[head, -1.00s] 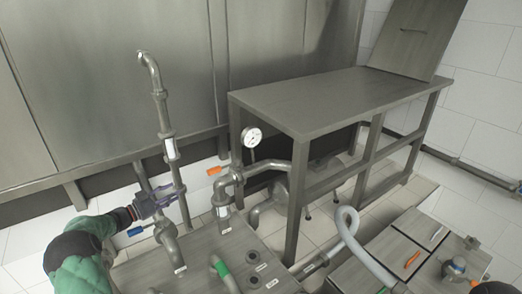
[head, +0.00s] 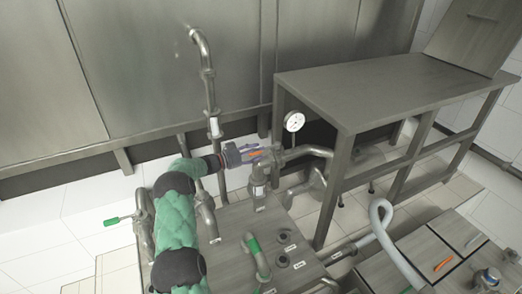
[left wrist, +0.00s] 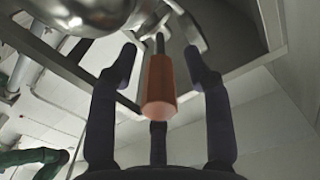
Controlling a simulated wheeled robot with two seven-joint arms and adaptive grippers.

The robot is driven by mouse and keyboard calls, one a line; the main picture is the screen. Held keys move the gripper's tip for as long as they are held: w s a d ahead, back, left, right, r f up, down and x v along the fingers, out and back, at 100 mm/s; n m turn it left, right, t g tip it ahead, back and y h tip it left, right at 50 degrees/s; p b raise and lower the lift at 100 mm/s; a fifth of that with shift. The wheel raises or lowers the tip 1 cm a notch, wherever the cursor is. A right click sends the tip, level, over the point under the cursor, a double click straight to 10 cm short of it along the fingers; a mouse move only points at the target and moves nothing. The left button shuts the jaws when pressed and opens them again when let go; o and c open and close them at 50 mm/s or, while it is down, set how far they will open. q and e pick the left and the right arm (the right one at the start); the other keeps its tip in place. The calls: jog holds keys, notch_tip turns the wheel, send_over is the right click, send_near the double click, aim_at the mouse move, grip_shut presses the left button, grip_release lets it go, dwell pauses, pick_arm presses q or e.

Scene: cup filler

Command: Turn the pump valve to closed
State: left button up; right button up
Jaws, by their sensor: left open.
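An orange valve handle (head: 256,154) sits on the pipework left of the pressure gauge. In the left wrist view the orange handle (left wrist: 160,85) points toward the camera, on a thin metal stem. My left gripper (head: 262,152) is open at this handle. Its dark fingers (left wrist: 160,75) stand on both sides of the handle, with a third below, and a gap shows at the sides. The gripper partly hides the handle in the head view. The pipe labels are too small to read, so I cannot confirm which valve is the pump's. My right gripper is not in view.
A round gauge (head: 294,122) stands just right of the gripper, beside a steel table (head: 390,90). A tall pipe (head: 208,80) rises behind my left arm. A green-handled valve (head: 118,220) is at the left. A pale hose (head: 385,235) curves at the right.

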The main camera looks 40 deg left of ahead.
pick_arm(q)
jog(key=shift+x, duration=1.05)
grip_shut()
